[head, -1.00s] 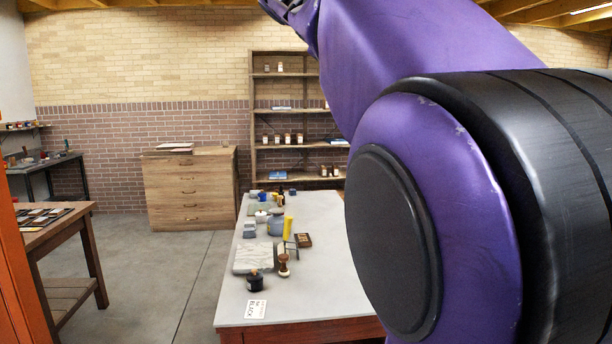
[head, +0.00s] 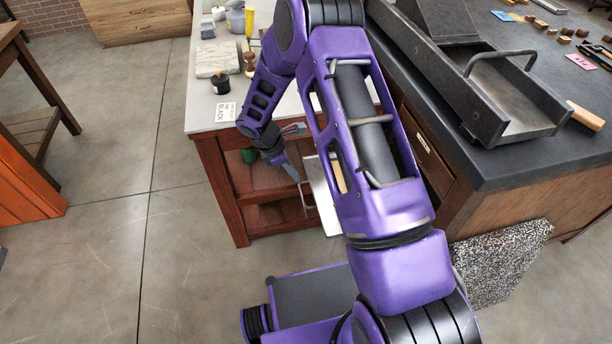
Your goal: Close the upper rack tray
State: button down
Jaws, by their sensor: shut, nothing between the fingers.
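A pale flat tray (head: 325,200) juts out from the dark wooden frame under the near end of the grey-topped table, in the head view. I take it to be the upper rack tray. A thin metal handle (head: 304,196) shows at its left side. My arm covers much of the tray and its right side. My gripper (head: 297,177) is shut and empty, pointing down and right, close to the handle. I cannot tell whether it touches the handle or tray.
The red-brown frame (head: 222,185) with a lower shelf stands beside my gripper. A dark counter (head: 540,165) carries a large press bed (head: 510,95) at right. A speckled panel (head: 498,262) leans below it. Open concrete floor (head: 130,250) lies at left.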

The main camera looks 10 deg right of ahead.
jog(key=x, duration=0.9)
jog(key=shift+f+b, duration=0.35)
jog(key=shift+b, duration=0.1)
jog(key=shift+d, duration=0.2)
jog(key=d+b, duration=0.1)
jog(key=d, duration=2.9)
jog(key=shift+d, duration=0.25)
